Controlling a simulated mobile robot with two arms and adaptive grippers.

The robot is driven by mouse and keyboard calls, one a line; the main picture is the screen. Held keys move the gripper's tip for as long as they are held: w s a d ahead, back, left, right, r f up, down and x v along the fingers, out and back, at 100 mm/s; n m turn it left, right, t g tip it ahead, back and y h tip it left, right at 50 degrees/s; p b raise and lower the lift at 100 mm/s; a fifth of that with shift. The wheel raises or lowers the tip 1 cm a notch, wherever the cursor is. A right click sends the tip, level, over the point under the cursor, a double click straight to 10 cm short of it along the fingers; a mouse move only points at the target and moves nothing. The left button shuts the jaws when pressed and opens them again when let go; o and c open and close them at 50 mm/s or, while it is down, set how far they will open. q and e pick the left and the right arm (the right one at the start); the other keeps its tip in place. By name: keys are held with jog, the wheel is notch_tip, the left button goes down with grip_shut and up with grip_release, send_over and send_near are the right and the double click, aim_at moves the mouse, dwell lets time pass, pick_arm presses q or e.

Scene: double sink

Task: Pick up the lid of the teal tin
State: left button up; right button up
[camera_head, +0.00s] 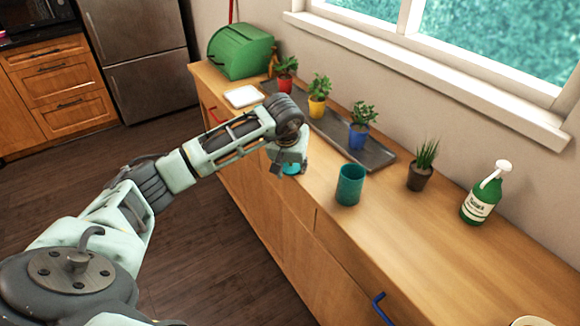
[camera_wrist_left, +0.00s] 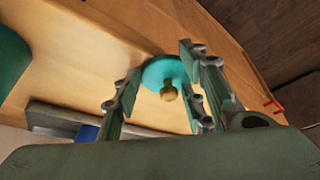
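The teal tin (camera_head: 349,186) stands upright and open-topped on the wooden counter. Its round teal lid (camera_head: 292,170) lies on the counter to the left of the tin, mostly hidden under my left gripper (camera_head: 288,162) in the head view. In the left wrist view the lid (camera_wrist_left: 155,70) lies with its yellowish knob (camera_wrist_left: 168,93) facing the gripper. My left gripper's fingers (camera_wrist_left: 160,72) are spread apart, one on each side of the knob, with nothing gripped. Whether the fingertips touch the lid, I cannot tell. My right gripper is not in view.
A dark tray (camera_head: 375,154) behind the lid holds small plants in red, yellow and blue pots (camera_head: 358,137). A brown potted plant (camera_head: 420,178) and a green pump bottle (camera_head: 480,200) stand right of the tin. A green bread box (camera_head: 238,52) is at the far end.

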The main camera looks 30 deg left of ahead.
pick_arm(q)
jog(key=c, duration=0.3)
jog(key=shift+c, duration=0.3)
jog(key=shift+r, duration=0.1)
